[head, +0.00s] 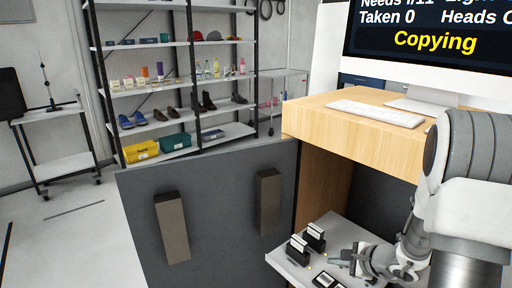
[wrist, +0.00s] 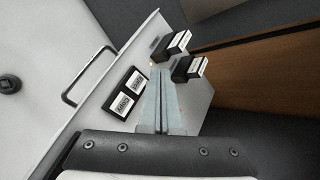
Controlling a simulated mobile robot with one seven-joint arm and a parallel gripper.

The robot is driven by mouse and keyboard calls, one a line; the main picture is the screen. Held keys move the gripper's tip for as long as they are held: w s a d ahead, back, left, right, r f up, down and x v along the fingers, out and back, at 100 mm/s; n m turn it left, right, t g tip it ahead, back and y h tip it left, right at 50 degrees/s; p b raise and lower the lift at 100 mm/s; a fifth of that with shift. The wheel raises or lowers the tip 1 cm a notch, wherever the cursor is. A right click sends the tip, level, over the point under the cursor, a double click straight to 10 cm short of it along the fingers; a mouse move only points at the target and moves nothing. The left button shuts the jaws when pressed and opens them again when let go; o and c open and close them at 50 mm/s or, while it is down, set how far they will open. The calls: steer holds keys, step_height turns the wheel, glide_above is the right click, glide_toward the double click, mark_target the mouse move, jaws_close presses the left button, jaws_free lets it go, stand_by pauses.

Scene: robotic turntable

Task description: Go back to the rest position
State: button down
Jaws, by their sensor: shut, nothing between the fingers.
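My gripper (head: 343,256) is low at the right in the head view, over a small white shelf (head: 283,265) below the wooden desk. In the wrist view my gripper (wrist: 161,75) has its two fingers together with nothing between them. Two upright black holders with white-labelled items stand on the shelf just past the fingertips, one (wrist: 172,45) farther and one (wrist: 189,69) nearer. I cannot tell whether the fingers touch anything.
A wooden desk (head: 355,115) with a white keyboard (head: 377,113) and a monitor reading "Copying" (head: 435,42) is above the shelf. A dark grey panel (head: 220,205) stands left of it. A metal handle (wrist: 85,75) shows in the wrist view.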

steer(key=s+a+r+n+y, duration=0.2)
steer(key=a+r+n, duration=0.2)
steer(key=a+r, duration=0.25)
steer(key=s+a+r+n+g+h, duration=0.1)
steer(key=s+a+r+n+g, duration=0.1)
steer(key=s+a+r+n, duration=0.35)
steer(key=s+a+r+n+g+h, duration=0.2)
steer(key=s+r+n, duration=0.5)
steer(key=s, duration=0.4)
steer(key=s+d+r+n+t+h, duration=0.1)
steer(key=s+d+r+n+h, duration=0.25)
steer(key=s, duration=0.25)
step_height(320, 180, up, 15)
steer(key=p, duration=1.5)
steer(key=shift+d, duration=0.3)
